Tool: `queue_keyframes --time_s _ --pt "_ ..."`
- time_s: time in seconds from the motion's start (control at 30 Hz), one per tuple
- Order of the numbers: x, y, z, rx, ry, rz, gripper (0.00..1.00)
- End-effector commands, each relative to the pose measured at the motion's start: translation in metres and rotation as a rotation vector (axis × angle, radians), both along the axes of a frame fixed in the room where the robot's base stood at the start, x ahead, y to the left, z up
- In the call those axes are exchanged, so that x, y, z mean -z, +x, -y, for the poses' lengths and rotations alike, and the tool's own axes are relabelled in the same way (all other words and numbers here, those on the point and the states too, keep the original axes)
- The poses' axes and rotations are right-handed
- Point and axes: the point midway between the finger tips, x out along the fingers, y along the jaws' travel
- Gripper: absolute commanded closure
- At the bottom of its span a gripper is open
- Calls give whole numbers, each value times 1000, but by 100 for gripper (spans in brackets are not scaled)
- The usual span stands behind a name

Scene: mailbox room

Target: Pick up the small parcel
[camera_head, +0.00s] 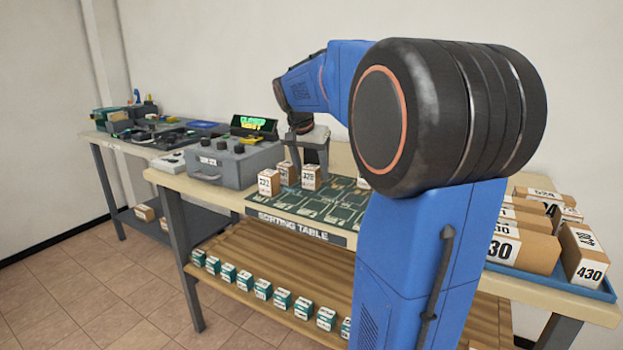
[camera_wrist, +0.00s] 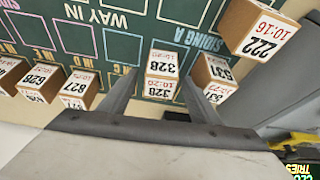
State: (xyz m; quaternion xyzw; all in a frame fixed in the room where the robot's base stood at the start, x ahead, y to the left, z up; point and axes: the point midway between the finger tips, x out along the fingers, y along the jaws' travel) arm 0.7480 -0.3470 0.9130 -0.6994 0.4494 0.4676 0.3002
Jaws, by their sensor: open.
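Several small brown parcels with white number labels stand on the green sorting mat (camera_head: 300,207). In the wrist view, a parcel marked 328 (camera_wrist: 161,68) lies between the two fingers of my gripper (camera_wrist: 168,92), which is open and empty. In the head view, my gripper (camera_head: 309,148) points down over the parcels at the mat's back left. A parcel marked 222 (camera_wrist: 258,27) and one marked 531 (camera_wrist: 216,72) stand to the right in the wrist view. Parcels marked 827 (camera_wrist: 78,90) and 528 (camera_wrist: 40,80) stand to the left. Contact with the fingers cannot be told.
A grey box (camera_head: 235,165) with knobs stands left of the mat. A blue tray (camera_head: 560,283) of larger cartons is at the right. Several green-and-white boxes (camera_head: 282,298) line the lower shelf. A cluttered second table (camera_head: 120,143) stands at the far left.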

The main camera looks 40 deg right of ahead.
Motion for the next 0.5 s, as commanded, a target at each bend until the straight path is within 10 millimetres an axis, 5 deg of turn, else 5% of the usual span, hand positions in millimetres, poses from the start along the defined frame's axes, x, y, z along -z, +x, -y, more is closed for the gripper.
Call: queue_keyframes --time_s 0.13,0.3,0.5 --pt "0 0 0 0 0 0 48" --pt "0 0 0 0 0 0 88" --pt "-1 0 0 0 -1 0 90"
